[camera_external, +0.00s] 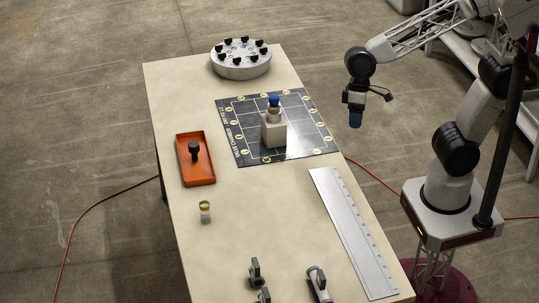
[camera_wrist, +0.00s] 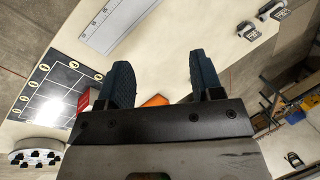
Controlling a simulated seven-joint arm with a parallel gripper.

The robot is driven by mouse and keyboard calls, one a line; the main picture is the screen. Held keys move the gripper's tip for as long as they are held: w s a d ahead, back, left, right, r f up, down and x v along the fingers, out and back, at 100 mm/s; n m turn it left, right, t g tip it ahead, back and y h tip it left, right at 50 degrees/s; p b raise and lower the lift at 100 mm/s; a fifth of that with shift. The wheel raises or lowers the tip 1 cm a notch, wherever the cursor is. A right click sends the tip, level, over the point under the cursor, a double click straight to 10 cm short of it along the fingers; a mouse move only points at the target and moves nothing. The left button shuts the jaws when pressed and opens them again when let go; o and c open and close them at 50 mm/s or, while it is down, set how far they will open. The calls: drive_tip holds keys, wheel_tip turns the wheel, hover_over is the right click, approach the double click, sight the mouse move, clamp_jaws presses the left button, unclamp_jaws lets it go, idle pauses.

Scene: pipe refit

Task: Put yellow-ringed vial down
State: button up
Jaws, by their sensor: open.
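The yellow-ringed vial (camera_external: 205,212) stands upright on the bare table, below the orange tray in the external view. It is small, with a yellow band near its top and a greyish lower part. My gripper (camera_external: 356,120) is raised in the air to the right of the dark mat, well away from the vial. In the wrist view my gripper (camera_wrist: 160,64) shows two dark blue fingers spread wide with nothing held between them. I cannot make out the vial in the wrist view.
The orange tray (camera_external: 208,168) holds a black-topped piece. A block with a blue-topped object (camera_external: 273,112) stands on the dark mat (camera_external: 250,150). A round grey holder (camera_external: 240,68) is at the far end. A ruler (camera_external: 350,232) and metal fittings (camera_external: 318,285) lie nearer. Table around the vial is clear.

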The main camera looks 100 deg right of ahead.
drive_tip(key=s+d+n+h, duration=0.1)
drive_tip(key=s+n, duration=0.1)
drive_tip(key=s, duration=0.4)
drive_tip(key=s+d+n+t+h, duration=0.1)
drive_tip(key=s+n+h, duration=0.1)
drive_tip(key=s, duration=0.5)
drive_tip(key=shift+d+f+n, duration=0.15)
drive_tip(key=shift+n, duration=0.35)
idle(0.4)
